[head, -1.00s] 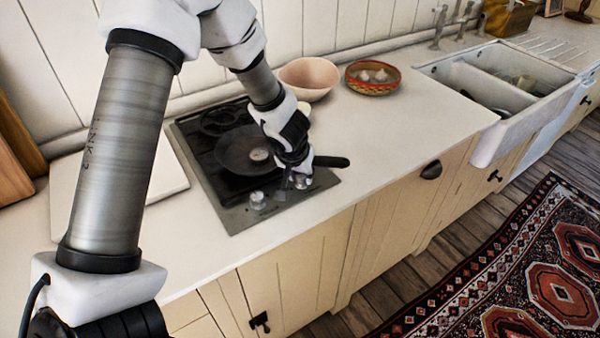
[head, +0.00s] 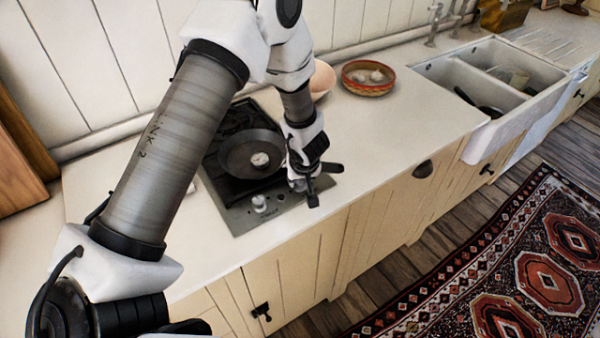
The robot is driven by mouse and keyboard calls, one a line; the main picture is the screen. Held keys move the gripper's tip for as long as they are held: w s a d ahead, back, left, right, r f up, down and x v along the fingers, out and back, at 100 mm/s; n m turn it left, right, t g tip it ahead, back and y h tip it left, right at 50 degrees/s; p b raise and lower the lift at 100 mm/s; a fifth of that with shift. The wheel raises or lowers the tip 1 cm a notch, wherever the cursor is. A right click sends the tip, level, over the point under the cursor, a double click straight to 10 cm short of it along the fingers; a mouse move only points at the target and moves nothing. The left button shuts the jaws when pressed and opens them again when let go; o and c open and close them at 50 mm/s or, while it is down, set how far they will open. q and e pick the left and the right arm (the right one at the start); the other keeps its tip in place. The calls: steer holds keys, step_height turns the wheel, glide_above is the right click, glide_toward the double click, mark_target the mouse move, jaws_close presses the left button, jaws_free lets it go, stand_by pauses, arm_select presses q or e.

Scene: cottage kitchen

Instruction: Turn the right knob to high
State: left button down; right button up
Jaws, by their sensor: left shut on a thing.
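The black stove (head: 238,198) is set into the cream counter, with two pale knobs on its front strip. The left knob (head: 260,203) stands clear. The right knob (head: 297,185) is mostly hidden by my left gripper (head: 309,194), which points down over it and is shut on it. The knob's pointer cannot be read from here. A dark frying pan (head: 246,153) sits on the stove behind the gripper, its handle partly covered by the gripper and arm. My right gripper is not in view.
A pink bowl (head: 322,80) stands behind my left arm, and a red patterned bowl (head: 368,78) is right of it. The counter right of the stove is clear up to the white sink (head: 497,90). A patterned rug (head: 500,270) lies on the floor.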

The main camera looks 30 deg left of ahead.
arm_select(q)
steer(key=shift+f, duration=0.1)
steer(key=c, duration=0.8)
jaws_free()
